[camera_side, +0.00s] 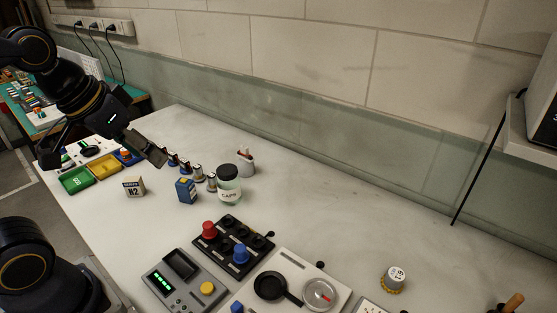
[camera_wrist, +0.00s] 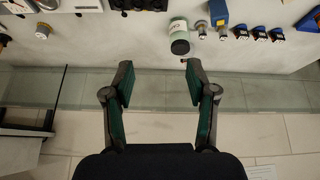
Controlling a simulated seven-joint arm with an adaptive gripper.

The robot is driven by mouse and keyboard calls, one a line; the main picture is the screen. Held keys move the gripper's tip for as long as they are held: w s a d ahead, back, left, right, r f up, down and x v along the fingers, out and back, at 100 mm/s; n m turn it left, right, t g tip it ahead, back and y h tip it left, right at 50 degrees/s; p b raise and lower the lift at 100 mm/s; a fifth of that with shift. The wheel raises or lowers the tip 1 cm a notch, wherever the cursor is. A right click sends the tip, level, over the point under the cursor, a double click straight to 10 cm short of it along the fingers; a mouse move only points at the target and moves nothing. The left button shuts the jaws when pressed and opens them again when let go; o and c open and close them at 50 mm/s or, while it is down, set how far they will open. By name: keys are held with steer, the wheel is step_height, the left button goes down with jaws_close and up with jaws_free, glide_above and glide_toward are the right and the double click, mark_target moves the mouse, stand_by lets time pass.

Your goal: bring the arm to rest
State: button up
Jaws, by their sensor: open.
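My arm reaches in from the upper left in the side view, with my gripper (camera_side: 102,158) raised over the far left end of the bench. Its two fingers are spread wide. In the wrist view my gripper (camera_wrist: 158,78) is open with nothing between the fingers. Beyond the fingertips, that view shows the white-and-green jar (camera_wrist: 179,32) and bare bench and wall. The jar also stands upright in the side view (camera_side: 229,190), apart from my gripper.
A green bin (camera_side: 76,180) and a yellow bin (camera_side: 105,167) sit at the left. A box marked N2 (camera_side: 134,187), a blue box (camera_side: 186,190) and several small servos are mid-bench. A keypad device (camera_side: 185,283) and a black knob panel (camera_side: 233,243) are nearer. The back right bench is clear.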

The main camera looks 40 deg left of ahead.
steer(key=shift+s+d+f+m, duration=0.25)
steer(key=shift+s+d, duration=0.1)
steer(key=shift+s, duration=0.3)
steer(key=shift+s+d+f+m, duration=0.25)
steer(key=shift+s+d, duration=0.1)
steer(key=shift+s, duration=0.3)
